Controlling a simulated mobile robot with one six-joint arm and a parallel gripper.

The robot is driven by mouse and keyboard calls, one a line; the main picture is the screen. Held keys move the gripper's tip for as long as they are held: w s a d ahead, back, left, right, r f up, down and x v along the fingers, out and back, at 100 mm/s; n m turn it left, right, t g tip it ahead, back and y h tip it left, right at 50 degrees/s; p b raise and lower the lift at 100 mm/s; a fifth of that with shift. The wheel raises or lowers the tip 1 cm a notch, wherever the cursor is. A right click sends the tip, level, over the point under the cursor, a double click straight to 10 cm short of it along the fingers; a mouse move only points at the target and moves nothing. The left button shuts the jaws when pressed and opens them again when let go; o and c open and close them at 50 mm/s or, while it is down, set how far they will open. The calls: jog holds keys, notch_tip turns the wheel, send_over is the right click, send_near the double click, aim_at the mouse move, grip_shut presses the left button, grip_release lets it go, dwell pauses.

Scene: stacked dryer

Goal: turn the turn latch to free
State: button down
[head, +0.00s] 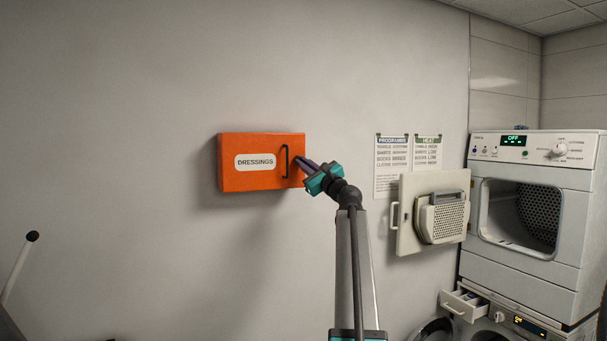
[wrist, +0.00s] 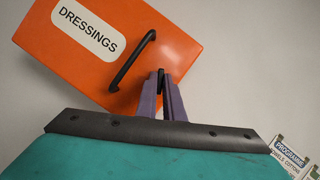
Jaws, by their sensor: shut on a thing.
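The orange wall box marked "DRESSINGS" (head: 235,178) is closed and has a black bar handle (head: 285,161) near its right side; both also show in the wrist view, the box (wrist: 70,62) and the handle (wrist: 132,62). My gripper (head: 300,162) is at the box's right edge, just right of the handle. In the wrist view, its purple fingers (wrist: 162,78) are shut on a small dark piece, the turn latch (wrist: 161,80). The fingers hide most of the latch, so its exact angle is hard to tell.
A stacked dryer (head: 520,270) stands at the right with its drum open. Its pale door (head: 408,215) is swung out to the left. Notices (head: 391,165) hang on the wall between box and dryer. The wall left of the box is bare.

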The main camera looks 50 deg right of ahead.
jog(key=shift+s+d+r+n+g+y, duration=0.1)
jog(key=shift+n+g+y, duration=0.55)
jog(key=shift+n, duration=1.7)
jog(key=shift+w+d+r+n+g+y, duration=0.15)
jog(key=shift+n+g+y, duration=0.5)
jog(key=shift+n, duration=1.65)
jog(key=shift+s+a+r+n+g+y, duration=0.15)
jog(key=shift+n+g+y, duration=0.5)
jog(key=shift+n, duration=1.7)
jog(key=shift+d+f, duration=0.1)
jog(key=c, duration=1.9)
grip_release()
jog(key=shift+o, duration=0.2)
jog(key=shift+s, duration=0.15)
jog(key=s+b, duration=0.4)
jog(key=s, duration=0.9)
jog(key=shift+s, duration=0.3)
